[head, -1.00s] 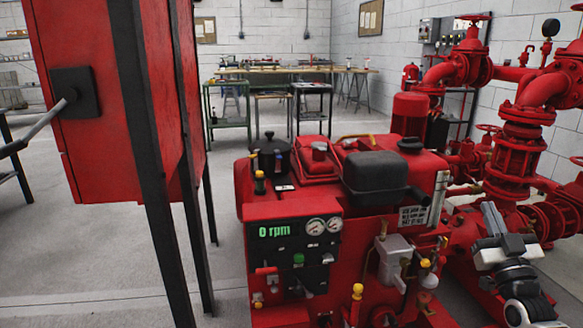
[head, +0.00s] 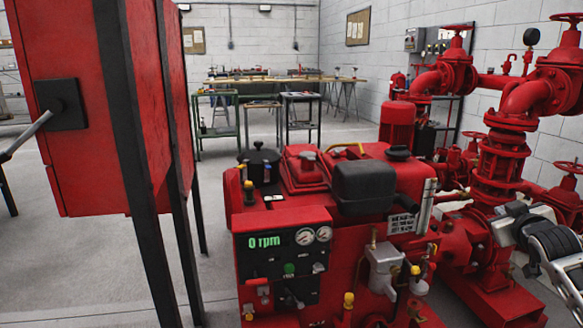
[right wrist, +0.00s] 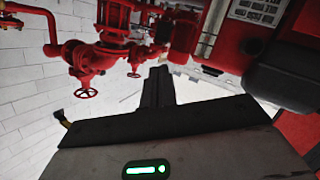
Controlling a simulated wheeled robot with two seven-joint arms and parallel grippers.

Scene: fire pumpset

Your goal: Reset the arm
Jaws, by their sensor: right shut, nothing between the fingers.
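My right gripper (head: 512,212) is at the right of the head view, in front of the red pipes. It holds nothing. In the right wrist view its dark fingers (right wrist: 158,86) are together, with red pipes beyond them. My left gripper is not in view. The red pump engine (head: 335,190) stands in the middle, left of my right gripper and apart from it. Its control panel (head: 285,250) reads 0 rpm and has gauges, a green button and small levers.
A red cabinet (head: 85,130) on black legs, with a side handle (head: 62,103), stands close on the left. Red pipes and valves (head: 500,150) fill the right side. Workbenches (head: 265,80) stand at the back. Grey floor is open between cabinet and benches.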

